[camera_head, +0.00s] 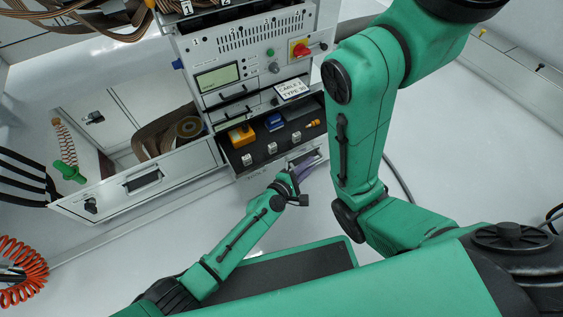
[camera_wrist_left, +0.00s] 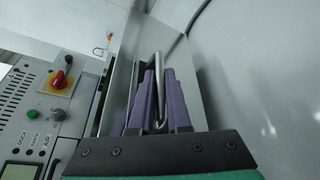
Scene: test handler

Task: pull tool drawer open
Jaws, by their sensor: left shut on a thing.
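The tool drawer (camera_head: 251,160) stands open at the base of the grey test cabinet, its dark inside holding a yellow-orange block, a blue item and several small pale pieces. My left gripper (camera_head: 304,169) is at the drawer's front, toward its right end. In the left wrist view, the purple fingers (camera_wrist_left: 153,100) are shut on a bent metal bar handle (camera_wrist_left: 160,88). The drawer's pale front panel (camera_wrist_left: 122,68) stands beside the fingers. In the head view the gripper hides part of the handle. My right gripper is not visible.
A second white drawer (camera_head: 185,169) stands open at left, with a brown roll (camera_head: 188,127) behind its front. The cabinet panel (camera_head: 250,50) carries a red-yellow switch (camera_head: 299,48). An orange coiled hose (camera_head: 22,268) lies lower left.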

